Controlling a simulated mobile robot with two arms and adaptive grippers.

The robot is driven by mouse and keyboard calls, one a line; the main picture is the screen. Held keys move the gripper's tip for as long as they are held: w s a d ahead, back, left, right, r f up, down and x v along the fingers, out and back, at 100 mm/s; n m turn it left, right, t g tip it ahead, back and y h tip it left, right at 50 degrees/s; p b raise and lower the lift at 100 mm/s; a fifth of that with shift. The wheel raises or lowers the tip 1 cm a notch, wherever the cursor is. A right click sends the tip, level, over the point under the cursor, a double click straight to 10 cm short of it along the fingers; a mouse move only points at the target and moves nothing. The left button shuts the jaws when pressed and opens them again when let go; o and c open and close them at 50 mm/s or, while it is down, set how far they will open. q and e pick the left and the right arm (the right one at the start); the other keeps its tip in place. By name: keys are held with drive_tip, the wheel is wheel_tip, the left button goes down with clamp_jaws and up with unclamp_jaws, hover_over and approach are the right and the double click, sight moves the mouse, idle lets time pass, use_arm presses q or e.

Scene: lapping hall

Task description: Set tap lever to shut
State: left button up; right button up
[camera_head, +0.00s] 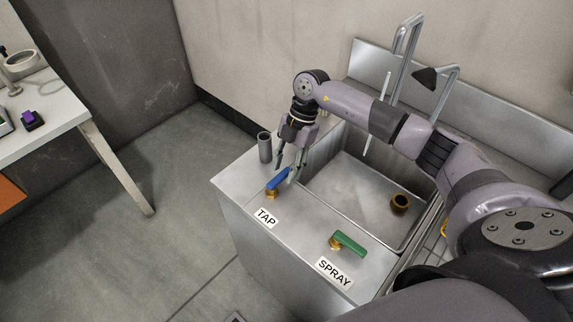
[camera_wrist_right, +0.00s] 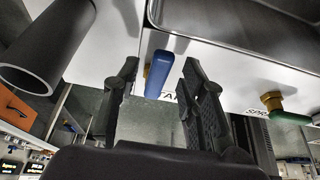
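The tap lever (camera_head: 278,180) has a blue handle on a brass valve, behind the label TAP (camera_head: 266,217) on the steel counter. My right gripper (camera_head: 286,172) is at the blue handle, its fingers pointing down. In the right wrist view the blue handle (camera_wrist_right: 160,74) shows beyond and between the tips of my right gripper (camera_wrist_right: 160,75). The fingers are apart, with a gap on both sides of the handle, and hold nothing. Whether they touch the handle is not clear. My left gripper is not in view.
A green lever (camera_head: 349,243) stands by the SPRAY label (camera_head: 334,272), right of the tap lever. A grey cylinder (camera_head: 265,147) stands close behind my right gripper. The sink basin (camera_head: 350,190) lies to the right, with a dark brass-coloured ring (camera_head: 400,203) in it and tall faucets behind.

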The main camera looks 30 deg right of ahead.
clamp_jaws()
idle(0.7)
